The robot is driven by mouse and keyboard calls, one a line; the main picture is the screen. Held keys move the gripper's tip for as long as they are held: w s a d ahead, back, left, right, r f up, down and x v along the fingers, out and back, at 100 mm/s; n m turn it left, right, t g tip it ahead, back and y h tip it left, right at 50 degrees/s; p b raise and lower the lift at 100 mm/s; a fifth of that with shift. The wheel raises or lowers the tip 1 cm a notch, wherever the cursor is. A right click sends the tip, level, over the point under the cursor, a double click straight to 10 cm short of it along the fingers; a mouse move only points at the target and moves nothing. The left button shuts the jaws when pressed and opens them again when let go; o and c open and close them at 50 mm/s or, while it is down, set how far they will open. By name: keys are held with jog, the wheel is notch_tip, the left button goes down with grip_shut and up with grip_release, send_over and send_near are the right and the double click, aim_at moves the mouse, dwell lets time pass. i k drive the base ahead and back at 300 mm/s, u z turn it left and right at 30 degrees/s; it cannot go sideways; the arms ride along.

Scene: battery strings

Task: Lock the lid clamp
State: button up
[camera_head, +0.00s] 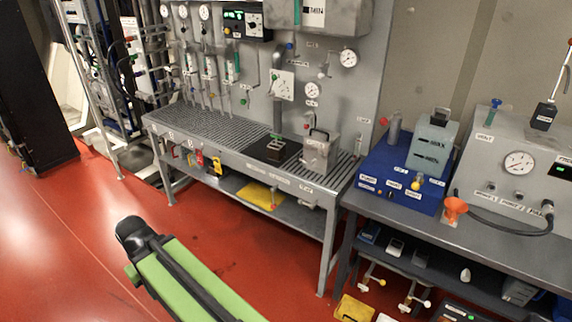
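I cannot pick out the lid clamp for sure. A small grey metal box (319,155) with a thin raised bail or handle on top stands on the right part of the grated bench. Whether that bail is a clamp, and whether it is locked, is too small to tell. A green and black part of my own arm (185,275) reaches in from the bottom edge, well apart from the bench, above the red floor. No gripper fingers show.
The grated bench (215,140) has a back panel with gauges and valves. The floor at left is clear.

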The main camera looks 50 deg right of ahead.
aim_at(310, 163)
jog(key=u, duration=0.05)
jog(key=i, duration=1)
jog(key=u, duration=0.05)
